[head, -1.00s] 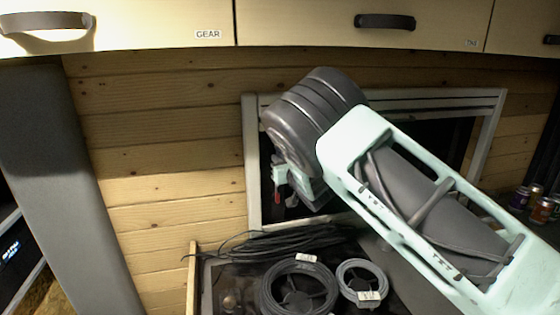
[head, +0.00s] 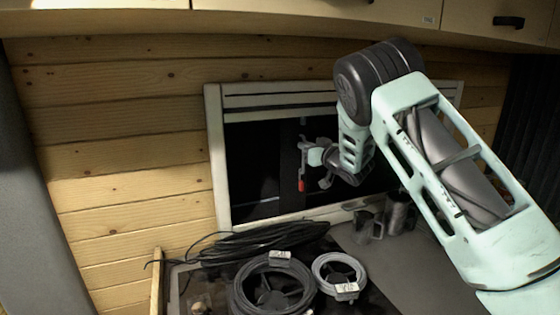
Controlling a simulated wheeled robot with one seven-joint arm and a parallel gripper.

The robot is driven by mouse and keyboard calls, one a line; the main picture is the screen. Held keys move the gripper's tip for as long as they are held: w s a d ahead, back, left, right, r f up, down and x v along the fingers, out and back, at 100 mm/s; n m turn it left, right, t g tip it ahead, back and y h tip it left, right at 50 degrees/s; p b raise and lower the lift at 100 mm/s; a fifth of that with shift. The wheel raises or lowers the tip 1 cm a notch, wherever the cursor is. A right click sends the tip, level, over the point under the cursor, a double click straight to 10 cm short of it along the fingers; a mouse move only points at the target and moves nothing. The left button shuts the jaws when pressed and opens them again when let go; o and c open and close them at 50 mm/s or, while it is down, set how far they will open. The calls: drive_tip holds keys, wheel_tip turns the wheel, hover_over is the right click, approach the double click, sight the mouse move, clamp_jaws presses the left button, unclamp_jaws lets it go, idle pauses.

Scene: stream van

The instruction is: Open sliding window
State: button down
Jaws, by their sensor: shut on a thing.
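The sliding window (head: 215,150) has a pale frame and dark panes, set in the plank wall behind the counter. A grey upright handle with a red lower end (head: 301,184) stands out in front of the dark pane, left of the window's middle. My gripper (head: 310,158) reaches in from the right and is shut on this handle. My wrist and arm cover the window's right part. The exact contact between jaws and handle is small and partly hidden, and the edges of the panes are hard to make out in the dark.
Below the window lie a black cable bundle (head: 262,240) and two cable coils, one dark (head: 240,290) and one grey (head: 322,280). Grey mugs (head: 397,213) stand under my wrist. Overhead cabinets (head: 300,15) hang above. The grey counter right of the coils is partly bare.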

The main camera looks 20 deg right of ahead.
drive_tip(key=d+b, duration=0.1)
drive_tip(key=d, duration=0.8)
drive_tip(key=shift+d+b, duration=0.2)
drive_tip(key=shift+b, duration=0.1)
drive_tip(key=c, duration=1.5)
unclamp_jaws()
drive_tip(key=shift+c, duration=0.2)
drive_tip(key=s+d+b, duration=0.3)
drive_tip(key=s+b, duration=0.3)
drive_tip(key=s, duration=1.1)
drive_tip(key=shift+d, duration=0.15)
